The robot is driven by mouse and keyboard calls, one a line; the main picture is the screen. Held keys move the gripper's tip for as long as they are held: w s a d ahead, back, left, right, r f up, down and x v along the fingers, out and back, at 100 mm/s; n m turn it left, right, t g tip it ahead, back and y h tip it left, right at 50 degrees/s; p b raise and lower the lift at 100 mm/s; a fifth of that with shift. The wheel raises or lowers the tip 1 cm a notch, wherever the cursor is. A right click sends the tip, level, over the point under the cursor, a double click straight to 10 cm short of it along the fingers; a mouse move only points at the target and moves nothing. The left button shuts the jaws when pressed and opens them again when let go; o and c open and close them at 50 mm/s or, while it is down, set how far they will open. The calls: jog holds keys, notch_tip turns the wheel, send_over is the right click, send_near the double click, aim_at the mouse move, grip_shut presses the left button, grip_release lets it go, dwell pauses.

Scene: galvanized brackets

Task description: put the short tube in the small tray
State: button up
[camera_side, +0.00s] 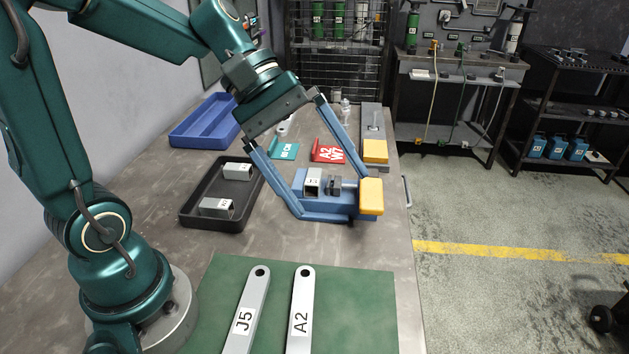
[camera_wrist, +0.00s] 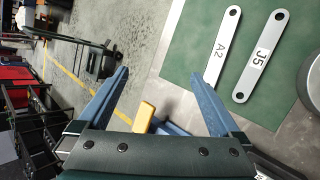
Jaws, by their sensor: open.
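Short square grey tubes show in the side view. One tube (camera_side: 312,182) stands in a blue clamping fixture (camera_side: 325,211) with a yellow handle. Two more, a rear tube (camera_side: 238,171) and a front tube (camera_side: 216,207), lie in a black tray (camera_side: 186,216). A blue tray (camera_side: 180,138) behind it looks empty. I cannot tell which tray the task calls small. My gripper (camera_side: 330,183) is open and empty, its blue fingers spread on either side of the fixture in the picture; their height above it is unclear. In the wrist view my gripper (camera_wrist: 159,72) has nothing between its fingertips.
A green mat (camera_side: 370,300) at the front holds two flat bars, J5 (camera_side: 247,305) and A2 (camera_side: 302,300). A teal bracket (camera_side: 285,152) and a red bracket (camera_side: 326,150) lie behind the fixture. A grey device with a yellow block (camera_side: 375,151) stands near the bench's right edge.

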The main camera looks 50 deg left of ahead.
jog(key=w+a+f+n+t+h, duration=0.1)
jog(key=w+a+n+h, duration=0.1)
jog(key=w+a+n, duration=0.25)
jog(key=n+t, duration=0.5)
jog(key=n, duration=0.4)
send_over(313, 176)
jog(key=s+d, duration=0.1)
jog(key=shift+h, duration=0.4)
notch_tip(313, 176, down, 7)
jog(key=shift+s+d+r, duration=0.1)
jog(key=shift+d, duration=0.05)
jog(key=a+f+n, duration=0.1)
jog(key=a+f, duration=0.1)
jog(key=s+a+f+n, duration=0.1)
jog(key=f, duration=0.1)
jog(key=shift+s+a+f+n+t+y, duration=0.15)
jog(key=shift+a+f+n+t+y, duration=0.15)
jog(key=shift+a+t, duration=0.1)
jog(key=shift+x, duration=2.45)
